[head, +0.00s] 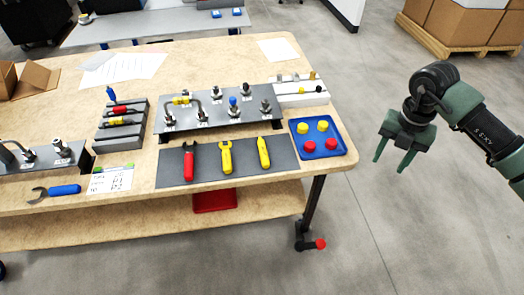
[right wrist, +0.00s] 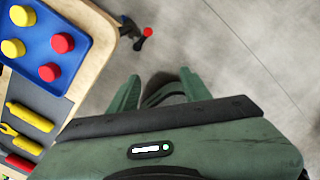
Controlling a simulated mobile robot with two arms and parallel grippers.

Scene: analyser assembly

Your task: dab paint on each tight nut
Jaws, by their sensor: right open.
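A grey metal plate (head: 212,120) on the table carries several upright metal fittings with nuts. One fitting has a blue part (head: 234,101), and a yellow piece (head: 181,100) sits on a bent tube at the left. I cannot tell which nuts are tight. A blue tray (head: 342,153) holds two yellow and two red round pieces; its corner also shows in the right wrist view (right wrist: 50,88). My right gripper (head: 390,164) is open and empty, right of the table over the floor. It also shows in the right wrist view (right wrist: 160,86). My left gripper is not in view.
A dark mat (head: 205,167) holds a red wrench (head: 188,160), a yellow wrench (head: 226,157) and a yellow tool (head: 263,152). A white rack (head: 300,98) stands behind the tray. A grey rack (head: 122,128) and a second plate (head: 45,162) stand left. Floor around my right gripper is free.

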